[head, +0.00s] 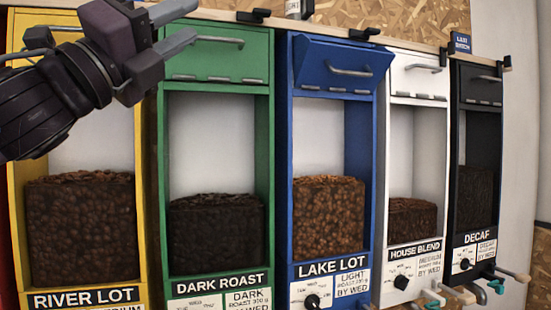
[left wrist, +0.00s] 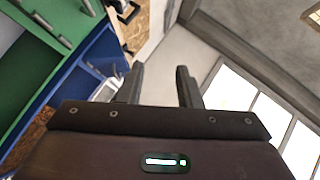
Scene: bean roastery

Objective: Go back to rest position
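My left gripper (head: 176,27) is at the upper left of the head view, in front of the tops of the yellow and green dispensers. Its two fingers are apart with nothing between them. In the left wrist view the fingers (left wrist: 159,88) also stand apart and empty. My right gripper is in neither view.
A row of bean dispensers stands ahead: yellow River Lot (head: 86,297), green Dark Roast (head: 219,284), blue Lake Lot (head: 331,267), white House Blend (head: 414,250) and black Decaf (head: 477,237). The blue lid (head: 341,66) tilts outward. Handles (head: 513,275) jut out at lower right.

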